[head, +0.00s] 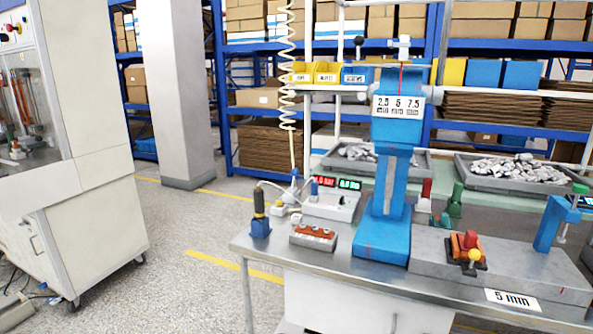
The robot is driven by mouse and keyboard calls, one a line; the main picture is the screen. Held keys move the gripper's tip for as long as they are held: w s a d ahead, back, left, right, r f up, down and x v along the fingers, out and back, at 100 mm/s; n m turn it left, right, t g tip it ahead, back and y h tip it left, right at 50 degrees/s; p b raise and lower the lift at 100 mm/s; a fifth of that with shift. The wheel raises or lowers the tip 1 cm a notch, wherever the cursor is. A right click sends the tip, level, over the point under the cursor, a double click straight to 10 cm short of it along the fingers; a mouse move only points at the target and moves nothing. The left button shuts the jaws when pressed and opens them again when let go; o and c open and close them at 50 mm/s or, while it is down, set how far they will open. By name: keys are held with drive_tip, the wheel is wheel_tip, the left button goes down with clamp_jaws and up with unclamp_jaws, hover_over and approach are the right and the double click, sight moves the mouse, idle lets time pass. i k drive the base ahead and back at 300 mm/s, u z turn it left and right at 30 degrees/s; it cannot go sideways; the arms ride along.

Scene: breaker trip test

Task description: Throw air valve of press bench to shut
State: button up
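The press bench (300,252) is a metal-topped table with a blue press (384,205) standing on it, marked "2.5 5 7.5". A pale coiled air hose (289,75) hangs down to a small fitting with a blue top (294,173) at the bench's back left. This fitting may be the air valve, but it is too small to tell its handle's position. Beside it stands a white box (330,204) with a red and a green display. My gripper is not in view.
A black-handled blue device (261,213) and a red-topped block (313,237) stand at the bench's left. An orange clamp with a yellow knob (474,256) sits at right. A white cabinet (75,190) stands at far left; the floor (190,285) between is mostly open.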

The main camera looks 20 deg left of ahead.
sight(295, 172)
drive_tip(key=u, duration=0.65)
drive_tip(key=i, duration=0.65)
drive_tip(key=u, duration=1.15)
drive_tip(key=i, duration=1.75)
drive_tip(key=z, duration=0.55)
